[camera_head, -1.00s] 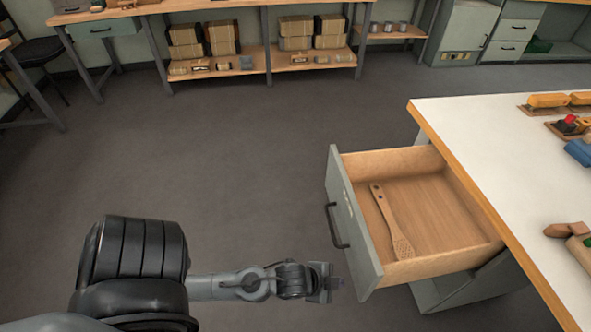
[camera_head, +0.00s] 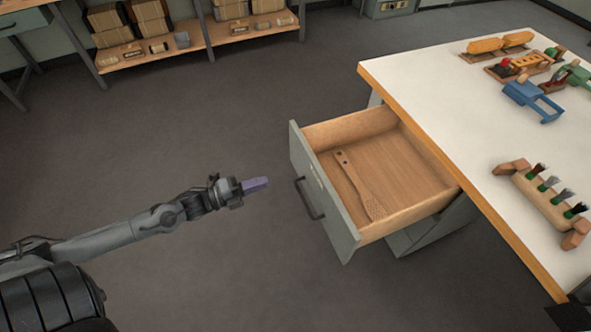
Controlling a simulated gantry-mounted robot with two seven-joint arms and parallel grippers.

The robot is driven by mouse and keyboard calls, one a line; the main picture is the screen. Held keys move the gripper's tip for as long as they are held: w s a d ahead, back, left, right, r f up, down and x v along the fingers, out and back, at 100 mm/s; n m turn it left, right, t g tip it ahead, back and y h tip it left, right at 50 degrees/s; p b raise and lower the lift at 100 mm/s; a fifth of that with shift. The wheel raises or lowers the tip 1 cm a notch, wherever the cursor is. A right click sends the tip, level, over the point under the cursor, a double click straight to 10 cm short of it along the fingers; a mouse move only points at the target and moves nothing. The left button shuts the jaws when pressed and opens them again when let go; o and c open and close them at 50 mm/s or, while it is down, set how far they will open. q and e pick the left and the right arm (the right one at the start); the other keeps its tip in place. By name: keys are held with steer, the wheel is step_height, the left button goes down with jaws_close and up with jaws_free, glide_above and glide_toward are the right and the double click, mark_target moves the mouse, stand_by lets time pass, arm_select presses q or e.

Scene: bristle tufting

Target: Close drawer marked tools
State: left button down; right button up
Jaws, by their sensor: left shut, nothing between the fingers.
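The grey drawer (camera_head: 326,205) under the white-topped bench stands pulled well open, its front facing left with a dark bar handle (camera_head: 309,199). A label on its front is too small to read. A wooden perforated brush blank (camera_head: 360,187) lies inside on the wooden drawer floor. My left gripper (camera_head: 262,184) is shut and empty, in the air to the left of the drawer front, pointing at it and apart from it. My right gripper is not in view.
A shelf with boxes (camera_head: 150,18) stands at the back left. Open floor surrounds the drawer's left side.

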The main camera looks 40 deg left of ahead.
mark_target(309, 167)
arm_select(q)
steer(key=b+x, duration=0.5)
steer(key=x, duration=0.6)
steer(key=shift+w+d+f, duration=0.15)
steer(key=shift+w, duration=0.15)
steer(key=shift+w+d+b, duration=0.3)
steer(key=shift+w+b, duration=0.15)
steer(key=shift+w, duration=0.1)
